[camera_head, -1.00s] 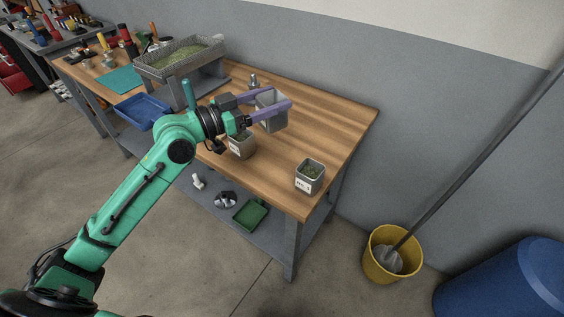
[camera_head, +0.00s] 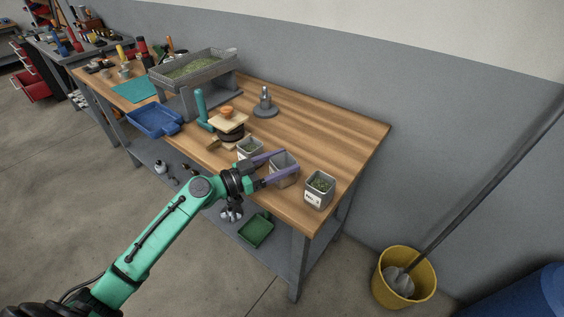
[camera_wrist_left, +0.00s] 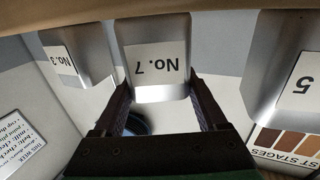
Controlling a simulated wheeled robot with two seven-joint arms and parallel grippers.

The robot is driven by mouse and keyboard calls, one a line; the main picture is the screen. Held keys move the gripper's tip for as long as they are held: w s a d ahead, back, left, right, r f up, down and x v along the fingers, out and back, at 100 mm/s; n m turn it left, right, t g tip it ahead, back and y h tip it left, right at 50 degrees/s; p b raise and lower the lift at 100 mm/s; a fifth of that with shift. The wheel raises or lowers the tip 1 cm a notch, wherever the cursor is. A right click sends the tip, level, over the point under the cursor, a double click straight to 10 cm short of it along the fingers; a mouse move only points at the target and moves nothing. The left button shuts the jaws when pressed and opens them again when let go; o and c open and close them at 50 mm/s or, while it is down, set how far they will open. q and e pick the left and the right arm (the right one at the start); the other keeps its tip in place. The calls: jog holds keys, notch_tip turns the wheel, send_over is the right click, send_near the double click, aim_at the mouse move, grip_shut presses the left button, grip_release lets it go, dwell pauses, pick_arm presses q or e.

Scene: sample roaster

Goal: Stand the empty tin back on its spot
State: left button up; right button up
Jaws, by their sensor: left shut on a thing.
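The empty grey metal tin (camera_head: 286,174) is at the front of the wooden bench, between two tins with green contents. In the left wrist view, which looks upside down, its label reads No. 7 (camera_wrist_left: 157,65). My left gripper (camera_head: 290,161) is shut on this tin, with a purple finger on each side. The tin looks upright, at or just above the bench top; I cannot tell whether it touches. The neighbouring tins are one at left (camera_head: 250,148) and one at right (camera_head: 319,190). The wrist view shows labels No. 3 (camera_wrist_left: 60,61) and 5 (camera_wrist_left: 300,85). My right gripper is not in view.
A sieve-like tray (camera_head: 193,68) on a stand, a blue tray (camera_head: 155,121), a teal-handled device (camera_head: 229,125) and a grey metal piece (camera_head: 265,105) are on the bench. The bench's back right is clear. A yellow bucket (camera_head: 404,278) stands on the floor.

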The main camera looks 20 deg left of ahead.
pick_arm(q)
jog(key=o, duration=1.5)
jog(key=shift+r+p, duration=0.3)
jog(key=shift+p, duration=0.2)
jog(key=shift+s+a+f+b, duration=0.3)
jog(key=shift+s+a+b, duration=0.2)
jog(key=shift+s+b, duration=0.05)
jog(key=shift+s+a+f+b, duration=0.3)
jog(key=shift+s+a+b, duration=0.2)
jog(key=shift+b, duration=0.05)
jog(key=b+v, duration=0.1)
jog(key=v, duration=0.2)
jog(key=b+v, duration=0.1)
jog(key=v, duration=0.2)
jog(key=r+v, duration=0.1)
jog(key=v, duration=0.2)
jog(key=shift+b, duration=0.4)
